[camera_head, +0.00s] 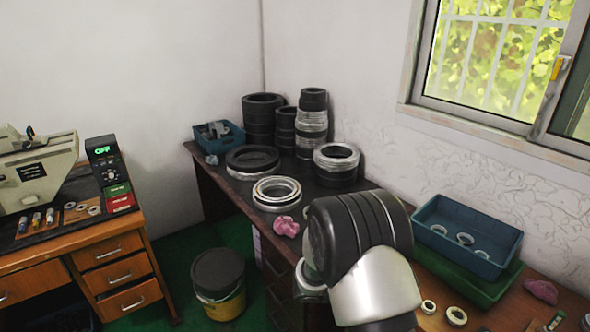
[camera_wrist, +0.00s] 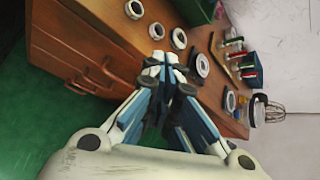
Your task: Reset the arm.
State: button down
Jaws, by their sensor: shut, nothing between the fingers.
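My gripper (camera_wrist: 165,62) shows in the wrist view with its fingers together and nothing between them. It is in front of a wooden desk with drawers (camera_wrist: 80,50), near the edge of its top; I cannot tell whether it touches. Several rings (camera_wrist: 179,39) lie on that top beyond the fingertips. In the head view my arm stands large at the lower right, in front of the long bench (camera_head: 228,190), and my gripper is hidden there.
On the bench stand stacks of black and silver rings (camera_head: 313,125), a blue bin (camera_head: 480,218) above a green one (camera_head: 478,285), and pink cloths (camera_head: 286,227). A lidded bucket (camera_head: 218,280) stands on the green floor. A desk with a machine (camera_head: 40,170) is at left.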

jog(key=s+r+m+g+y, duration=0.2)
jog(key=s+r+m+y, duration=0.2)
jog(key=s+r+m, duration=1.25)
jog(key=s+a+r+m+t+y, duration=0.1)
jog(key=s+a+r+m+y, duration=0.2)
jog(key=s+m, duration=0.3)
jog(key=s+a+r+m+t+y, duration=0.2)
jog(key=s+a+r+m+y, duration=0.1)
jog(key=s+m, duration=0.4)
jog(key=shift+a+r+m+y, duration=0.4)
jog(key=shift+a+r, duration=0.3)
jog(key=shift+a, duration=0.6)
